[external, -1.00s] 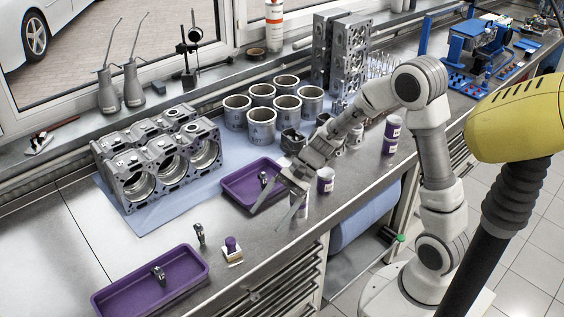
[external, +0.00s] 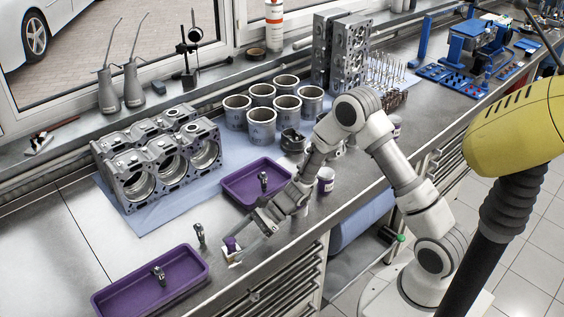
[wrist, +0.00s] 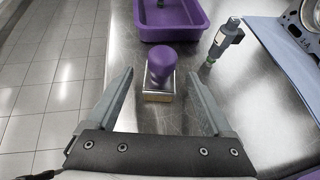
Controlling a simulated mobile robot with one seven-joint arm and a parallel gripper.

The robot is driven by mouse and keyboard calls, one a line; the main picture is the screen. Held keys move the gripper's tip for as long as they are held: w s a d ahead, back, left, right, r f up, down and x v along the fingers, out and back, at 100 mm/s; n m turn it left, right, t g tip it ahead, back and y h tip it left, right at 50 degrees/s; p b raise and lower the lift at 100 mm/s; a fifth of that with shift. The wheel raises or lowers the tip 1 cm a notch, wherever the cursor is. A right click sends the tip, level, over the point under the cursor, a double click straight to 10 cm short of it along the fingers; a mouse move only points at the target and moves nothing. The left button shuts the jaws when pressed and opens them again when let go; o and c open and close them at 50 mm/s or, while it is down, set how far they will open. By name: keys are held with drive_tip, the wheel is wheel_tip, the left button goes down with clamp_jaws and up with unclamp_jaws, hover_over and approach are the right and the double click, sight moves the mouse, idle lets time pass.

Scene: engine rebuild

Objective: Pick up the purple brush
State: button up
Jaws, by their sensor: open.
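The purple brush (external: 231,246) stands upright on the steel bench, between the two purple trays and close to the bench's front edge. In the wrist view the brush (wrist: 160,70) shows its round purple handle on a pale, flat base. My gripper (external: 244,246) is open and low over the bench at the brush. In the wrist view my gripper (wrist: 164,92) has one finger to each side of the brush, which stands a little ahead between the fingertips. I see no contact between fingers and brush.
The near purple tray (external: 186,286) and far purple tray (external: 232,193) each hold one part. The engine block (external: 130,180) stands on a blue mat.

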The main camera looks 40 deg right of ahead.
drive_tip(key=shift+x, duration=1.1)
clamp_jaws()
